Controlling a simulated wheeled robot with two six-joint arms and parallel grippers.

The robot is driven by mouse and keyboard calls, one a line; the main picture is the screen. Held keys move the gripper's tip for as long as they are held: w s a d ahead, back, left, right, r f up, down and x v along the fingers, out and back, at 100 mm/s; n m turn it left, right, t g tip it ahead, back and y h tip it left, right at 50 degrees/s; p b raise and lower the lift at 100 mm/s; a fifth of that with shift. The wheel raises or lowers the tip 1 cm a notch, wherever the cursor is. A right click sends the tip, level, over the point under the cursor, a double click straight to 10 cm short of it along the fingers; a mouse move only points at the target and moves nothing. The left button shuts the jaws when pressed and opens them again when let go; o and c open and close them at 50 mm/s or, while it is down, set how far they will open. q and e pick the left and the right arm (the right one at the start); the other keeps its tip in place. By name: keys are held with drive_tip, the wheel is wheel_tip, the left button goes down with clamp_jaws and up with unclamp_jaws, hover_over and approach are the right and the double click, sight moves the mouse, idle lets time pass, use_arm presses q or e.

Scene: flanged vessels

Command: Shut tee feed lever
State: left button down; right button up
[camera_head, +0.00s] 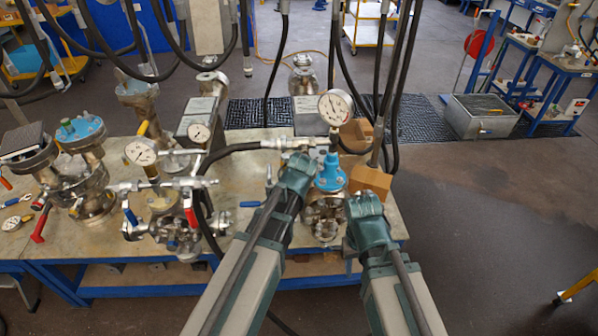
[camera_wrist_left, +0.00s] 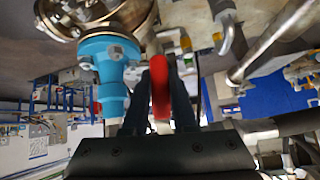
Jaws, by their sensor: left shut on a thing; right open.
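In the left wrist view a red lever handle (camera_wrist_left: 159,88) stands between the fingers of my left gripper (camera_wrist_left: 160,108), which is shut on it. A blue fitting (camera_wrist_left: 104,62) is close beside it. In the head view my left gripper (camera_head: 298,162) is beside the vessel with the blue cone-shaped top (camera_head: 331,173), under a pressure gauge (camera_head: 335,107). It hides the red lever there. My right gripper (camera_head: 365,203) is open, lower and to the right of that vessel, near the table's front right edge; I see nothing held in it.
Other flanged vessels, gauges and fittings crowd the left of the table (camera_head: 232,202); one assembly has a red lever (camera_head: 190,208) and blue levers. A black hose (camera_head: 232,151) runs to the gauge line. Cardboard boxes (camera_head: 371,182) stand behind my right gripper.

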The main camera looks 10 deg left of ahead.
use_arm(q)
drive_tip(key=shift+d+f+h, duration=0.1)
drive_tip(key=shift+d+h, duration=0.15)
drive_tip(key=shift+h, duration=0.05)
drive_tip(key=shift+d, duration=0.1)
idle(0.3)
drive_tip(key=c, duration=0.7)
unclamp_jaws()
